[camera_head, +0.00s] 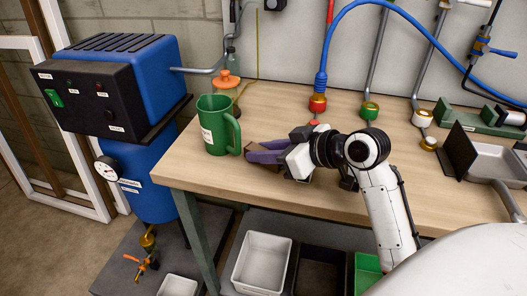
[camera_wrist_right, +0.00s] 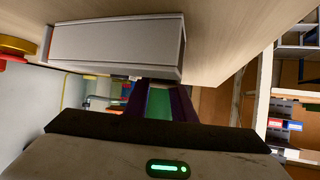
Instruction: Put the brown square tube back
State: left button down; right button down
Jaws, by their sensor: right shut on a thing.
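My right gripper (camera_head: 262,153) reaches in from the right, low over the left part of the workbench, its purple fingers pointing left. My left gripper is not in view.
A green mug (camera_head: 217,125) stands just left of the fingertips. The wooden workbench (camera_head: 200,175) has a grey tray (camera_head: 495,160) at right. A blue hose (camera_head: 340,15) arches above. A blue machine (camera_head: 120,80) stands at left; bins (camera_head: 262,262) sit below.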

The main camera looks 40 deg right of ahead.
jog(key=shift+f, duration=0.1)
jog(key=c, duration=1.8)
grip_release()
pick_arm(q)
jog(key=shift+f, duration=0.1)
pick_arm(e)
jog(key=shift+o, duration=0.2)
jog(key=shift+r, duration=0.2)
jog(key=p+v, duration=0.1)
jog(key=v, duration=0.9)
jog(key=shift+s+d+r, duration=0.1)
jog(key=shift+s, duration=0.15)
jog(key=shift+s+d+r+p, duration=0.15)
jog(key=shift+s+r+p, duration=0.15)
jog(key=shift+s, duration=0.25)
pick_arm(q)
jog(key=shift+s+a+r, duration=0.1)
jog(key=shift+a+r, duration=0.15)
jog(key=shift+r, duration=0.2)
